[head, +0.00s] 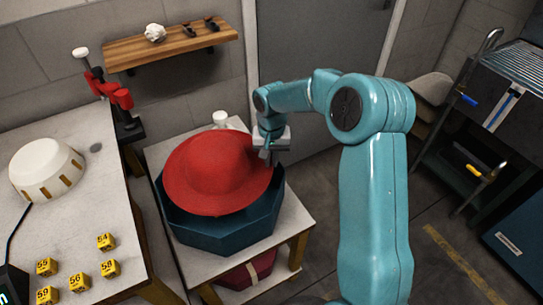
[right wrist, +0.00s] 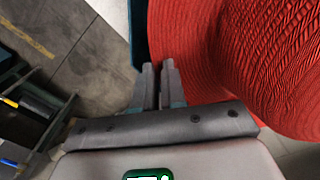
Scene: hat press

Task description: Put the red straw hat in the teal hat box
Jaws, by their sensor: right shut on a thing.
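The red straw hat (head: 215,165) is crown up over the teal hat box (head: 222,238), an open octagonal box on a small table. The hat's brim covers the far and left rim of the box; the box's near wall and right side show. I cannot tell whether the hat touches the box. My right gripper (head: 268,155) is at the right edge of the brim, shut on it. In the right wrist view, its fingers (right wrist: 158,72) are close together at the brim of the red hat (right wrist: 225,60). My left gripper is not in view.
A white worktable (head: 95,215) with a pale hat form (head: 46,168) and several yellow numbered tags stands at left. A wooden shelf (head: 170,45) hangs on the wall behind. A red box (head: 247,272) sits on the lower shelf. A dark rack (head: 500,100) stands at right.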

